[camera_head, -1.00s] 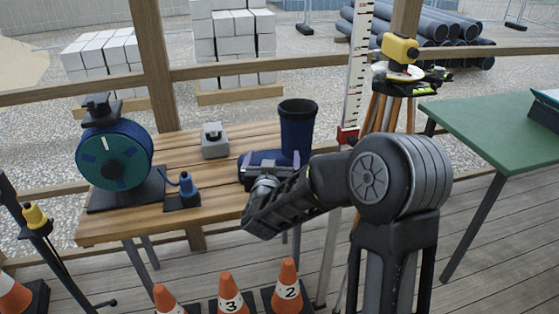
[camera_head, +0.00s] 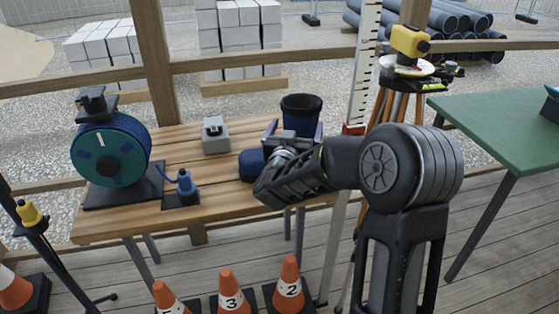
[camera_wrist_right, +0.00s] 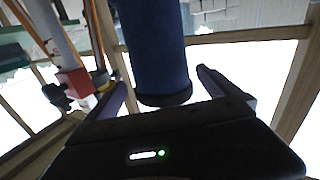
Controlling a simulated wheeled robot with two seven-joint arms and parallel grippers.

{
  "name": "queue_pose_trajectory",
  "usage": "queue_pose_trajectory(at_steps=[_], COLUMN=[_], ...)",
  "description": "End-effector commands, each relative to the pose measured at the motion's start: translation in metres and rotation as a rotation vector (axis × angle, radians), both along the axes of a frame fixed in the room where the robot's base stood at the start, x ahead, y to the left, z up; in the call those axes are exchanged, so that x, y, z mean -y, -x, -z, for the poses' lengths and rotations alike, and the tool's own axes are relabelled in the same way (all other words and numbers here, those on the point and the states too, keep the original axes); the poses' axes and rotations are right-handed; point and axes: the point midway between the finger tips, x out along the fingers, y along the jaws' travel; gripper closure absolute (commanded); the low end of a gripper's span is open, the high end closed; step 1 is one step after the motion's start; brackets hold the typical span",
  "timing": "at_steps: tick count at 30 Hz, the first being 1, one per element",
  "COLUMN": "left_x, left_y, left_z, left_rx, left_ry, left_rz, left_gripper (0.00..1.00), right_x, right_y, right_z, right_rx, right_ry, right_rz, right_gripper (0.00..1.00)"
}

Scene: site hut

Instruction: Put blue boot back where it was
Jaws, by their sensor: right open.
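The blue boot (camera_head: 301,106) stands upright at the right end of the slatted wooden table, its toe (camera_head: 252,163) pointing left. My right gripper (camera_head: 294,132) is open at the boot's shaft, with one finger on either side. In the right wrist view the blue shaft (camera_wrist_right: 155,50) with its dark rim lies between the two spread fingers. I cannot tell whether either finger touches it. My right wrist hides much of the boot's lower part in the head view. My left gripper is not in view.
On the table (camera_head: 190,152) stand a blue-green reel (camera_head: 108,157), a grey block-like object (camera_head: 215,135) and a small blue object (camera_head: 187,182). A measuring staff (camera_head: 366,60) and a tripod instrument (camera_head: 410,42) stand close behind my arm. Orange cones (camera_head: 230,289) stand in front.

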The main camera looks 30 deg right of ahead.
Motion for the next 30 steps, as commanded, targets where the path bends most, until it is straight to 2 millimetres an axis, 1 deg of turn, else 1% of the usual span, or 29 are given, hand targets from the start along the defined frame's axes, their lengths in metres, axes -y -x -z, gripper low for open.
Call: queue_pose_trajectory(at_steps=[5,8,12,16,30], left_x=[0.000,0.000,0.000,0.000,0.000], left_y=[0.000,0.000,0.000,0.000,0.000], left_z=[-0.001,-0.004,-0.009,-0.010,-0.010], left_rx=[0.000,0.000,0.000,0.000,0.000], left_ry=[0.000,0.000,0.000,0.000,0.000], left_rz=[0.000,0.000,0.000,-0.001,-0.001], left_gripper=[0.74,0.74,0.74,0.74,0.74], right_x=[0.003,0.011,0.028,0.038,0.039], right_y=[-0.002,-0.009,-0.022,-0.032,-0.034], right_z=[-0.001,-0.003,-0.005,-0.004,-0.003], right_rx=[-0.001,0.001,0.000,0.001,0.000], right_ry=[-0.001,0.001,0.000,0.001,0.000], right_rz=[0.000,0.001,0.002,0.000,-0.001], right_gripper=[0.00,0.00,0.00,0.00,0.00])
